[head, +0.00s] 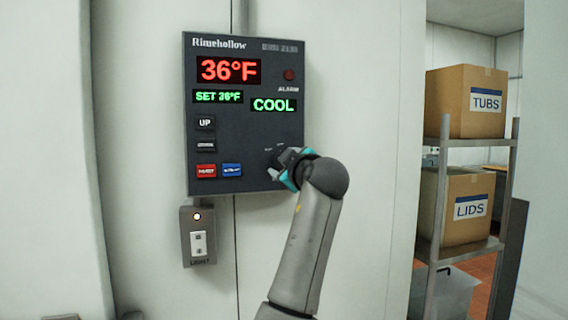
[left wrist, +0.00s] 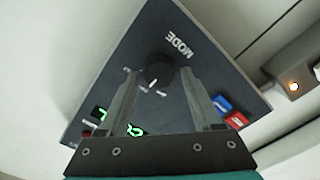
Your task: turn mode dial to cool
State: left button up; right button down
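The dark control panel (head: 245,165) hangs on the pale wall in the head view. Its green mode readout (head: 273,105) says COOL. The black mode dial (left wrist: 158,71) shows in the left wrist view below the word MODE, with a white pointer mark. My left gripper (head: 283,163) is at the panel's lower right and mostly hides the dial in the head view. In the left wrist view my left gripper (left wrist: 159,74) is open, its fingertips on either side of the dial with a small gap visible. Whether they touch it elsewhere is unclear. My right gripper is not in view.
The panel has an UP button (head: 205,123), a red button (head: 206,171) and a blue button (head: 232,170). A light switch box (head: 198,236) with a lit lamp is below it. A metal shelf (head: 440,190) with TUBS and LIDS boxes stands at the right.

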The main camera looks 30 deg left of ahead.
pick_arm(q)
jog(key=shift+o, duration=0.6)
jog(key=b+v, duration=0.1)
jog(key=v, duration=1.4)
jog(key=shift+b, duration=0.35)
